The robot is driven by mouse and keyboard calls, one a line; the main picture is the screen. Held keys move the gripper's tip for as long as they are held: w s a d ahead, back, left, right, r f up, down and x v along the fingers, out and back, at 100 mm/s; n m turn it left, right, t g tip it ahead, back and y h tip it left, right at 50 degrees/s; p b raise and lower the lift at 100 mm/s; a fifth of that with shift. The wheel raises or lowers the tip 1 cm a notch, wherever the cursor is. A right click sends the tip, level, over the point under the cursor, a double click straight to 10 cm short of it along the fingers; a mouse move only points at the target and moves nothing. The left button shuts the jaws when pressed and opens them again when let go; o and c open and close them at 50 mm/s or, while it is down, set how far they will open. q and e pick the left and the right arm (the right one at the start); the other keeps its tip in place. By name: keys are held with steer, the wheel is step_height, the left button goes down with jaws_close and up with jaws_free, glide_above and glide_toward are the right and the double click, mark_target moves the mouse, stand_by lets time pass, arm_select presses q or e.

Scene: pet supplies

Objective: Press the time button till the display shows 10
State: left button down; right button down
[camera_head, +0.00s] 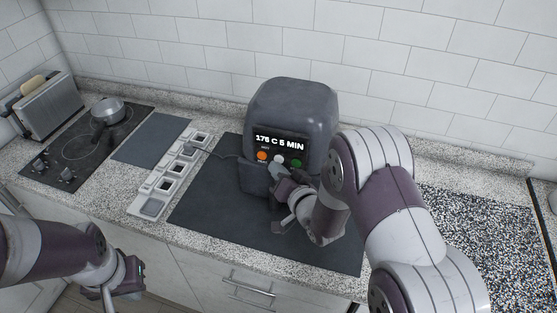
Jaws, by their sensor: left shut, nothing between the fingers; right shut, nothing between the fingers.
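A dark grey air fryer (291,104) stands on a dark mat (215,205) on the counter. Its display (279,143) reads "175 C 5 MIN". Below the display are an orange button (262,156), a white button (279,160) and a green button (297,163). The small labels are too small to read. My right gripper (277,172) is shut, with its tips just below the white button; I cannot tell whether they touch it. My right arm hides part of the fryer's lower front. My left gripper (107,291) is shut and low in front of the counter, far from the fryer.
A power strip (173,178) lies left of the mat, with a cord running to the fryer. A stove (84,147) with a pot (107,110) and a toaster (44,104) are farther left. A speckled dark surface (490,220) lies at right.

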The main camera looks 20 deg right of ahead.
steer(key=shift+w+d, duration=0.25)
steer(key=shift+w, duration=0.1)
stand_by(0.7)
steer(key=shift+s, duration=0.1)
steer(key=shift+s+a, duration=0.45)
steer(key=shift+s, duration=0.15)
steer(key=s+a, duration=0.2)
steer(key=s, duration=0.2)
steer(key=shift+s+a, duration=0.1)
steer(key=shift+a, duration=0.3)
stand_by(0.8)
